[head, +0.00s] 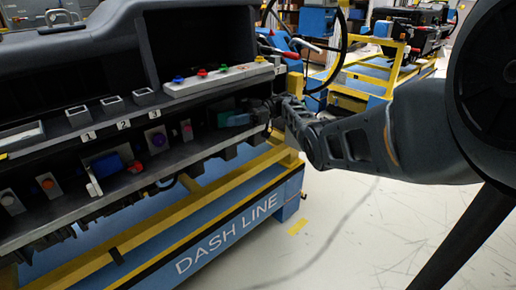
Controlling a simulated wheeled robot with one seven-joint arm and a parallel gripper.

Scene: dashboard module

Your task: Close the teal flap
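The teal flap (238,119) is a small teal panel in the lower recess of the dark dashboard module, near its right end. It is dim and partly shaded, and I cannot tell its exact angle. My gripper (272,106) reaches in from the right and is at the module's right end, just right of the flap. Its fingers are small and dark against the dark module, so I cannot tell whether they are open or touch the flap.
A pale strip with coloured buttons (217,78) runs above the recess. Several knobs and a blue block (105,164) sit further left. A steering wheel (309,45) stands behind my arm. The floor (345,225) right of the blue and yellow stand (225,225) is clear.

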